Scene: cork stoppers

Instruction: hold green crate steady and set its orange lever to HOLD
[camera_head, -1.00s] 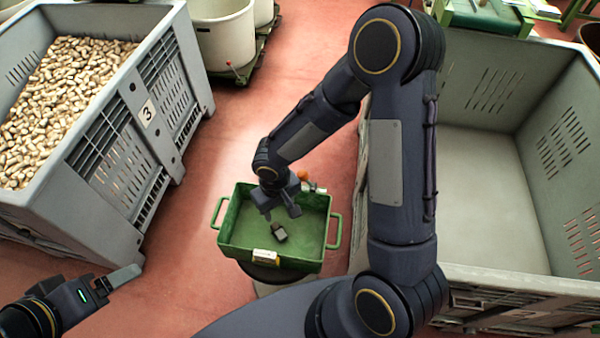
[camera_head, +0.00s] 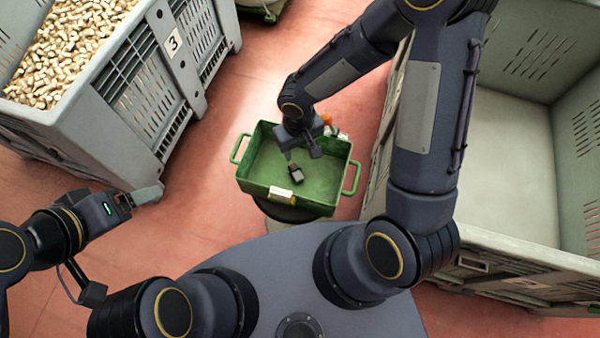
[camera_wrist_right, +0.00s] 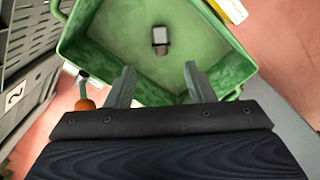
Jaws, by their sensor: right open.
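The green crate (camera_head: 252,192) sits on a round stand, a handle at each end and a pale label on its near wall. It also shows in the right wrist view (camera_wrist_right: 105,32). The lever's orange knob (camera_head: 326,118) is at the crate's far side; in the right wrist view the knob (camera_wrist_right: 85,104) and its grey stem show left of my fingers. My right gripper (camera_head: 302,155) is open over the crate's far part, its jaws (camera_wrist_right: 158,68) empty. My left gripper (camera_head: 148,194) is left of the crate, apart from it; its finger gap is hidden. HOLD marking is not readable.
A small grey-and-black block (camera_head: 297,174) lies on the crate floor. A large grey bin (camera_head: 130,95) full of corks stands at left, numbered 3. Another large bin (camera_head: 500,255), empty where visible, stands at right. Red floor is clear between the left bin and the crate.

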